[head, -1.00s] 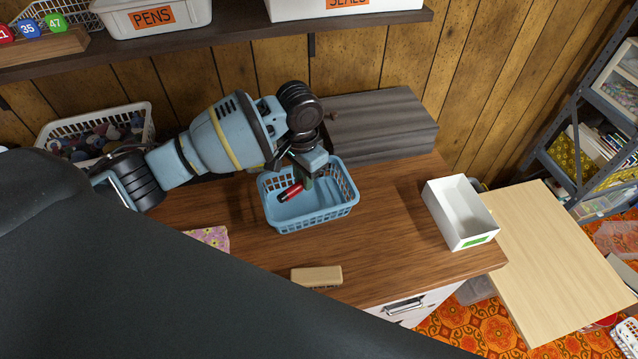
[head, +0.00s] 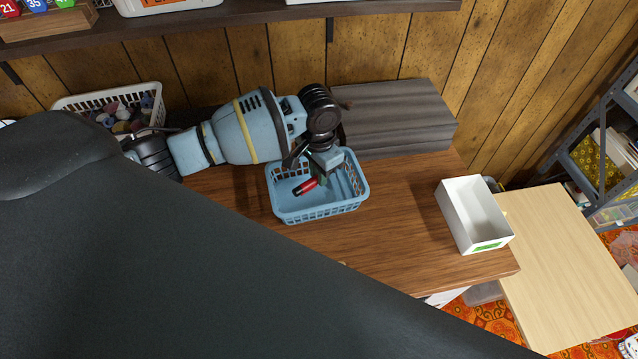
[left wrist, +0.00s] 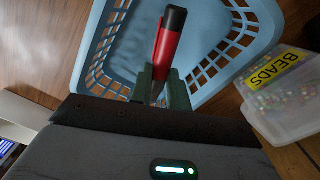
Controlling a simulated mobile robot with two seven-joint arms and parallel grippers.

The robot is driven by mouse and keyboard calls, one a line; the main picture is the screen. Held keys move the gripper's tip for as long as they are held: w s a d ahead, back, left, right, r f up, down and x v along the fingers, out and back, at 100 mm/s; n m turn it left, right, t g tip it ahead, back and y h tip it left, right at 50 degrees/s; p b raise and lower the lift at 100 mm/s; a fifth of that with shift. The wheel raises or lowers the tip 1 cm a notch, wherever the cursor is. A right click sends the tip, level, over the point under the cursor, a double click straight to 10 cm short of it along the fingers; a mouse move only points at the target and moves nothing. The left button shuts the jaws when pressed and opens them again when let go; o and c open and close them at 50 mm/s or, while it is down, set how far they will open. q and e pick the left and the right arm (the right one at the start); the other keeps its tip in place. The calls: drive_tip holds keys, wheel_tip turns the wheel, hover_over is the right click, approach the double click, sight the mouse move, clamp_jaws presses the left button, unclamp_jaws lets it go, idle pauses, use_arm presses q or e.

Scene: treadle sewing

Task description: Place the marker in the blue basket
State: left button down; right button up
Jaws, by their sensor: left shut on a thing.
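The blue basket (head: 318,208) stands on the wooden counter. It also shows in the left wrist view (left wrist: 100,52). The marker (head: 306,187) is red with a black cap end. In the left wrist view the marker (left wrist: 166,48) is pinched between the two fingers and points away from the wrist. My left gripper (head: 326,177) is shut on it and is over the basket's inside, near its back right part; its fingers also show in the left wrist view (left wrist: 161,85). I cannot tell whether the marker touches the basket floor. My right gripper is not in view.
A white box (head: 474,215) with a green label stands at the counter's right end. A grey ridged block (head: 398,117) lies behind the basket. A white basket of spools (head: 152,112) is at the back left. A shelf (head: 250,22) hangs above.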

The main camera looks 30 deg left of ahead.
sight(318, 193)
use_arm(q)
wheel_tip(318, 193, down, 5)
drive_tip(key=shift+r+b, duration=0.2)
drive_tip(key=shift+b, duration=0.1)
drive_tip(key=shift+f, duration=0.15)
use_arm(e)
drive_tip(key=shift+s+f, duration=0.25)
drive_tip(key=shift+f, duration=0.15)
use_arm(q)
drive_tip(key=shift+f, duration=0.2)
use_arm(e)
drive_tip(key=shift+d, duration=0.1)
use_arm(q)
drive_tip(key=c, duration=1.3)
unclamp_jaws()
drive_tip(key=shift+c, duration=0.2)
drive_tip(key=shift+r, duration=0.2)
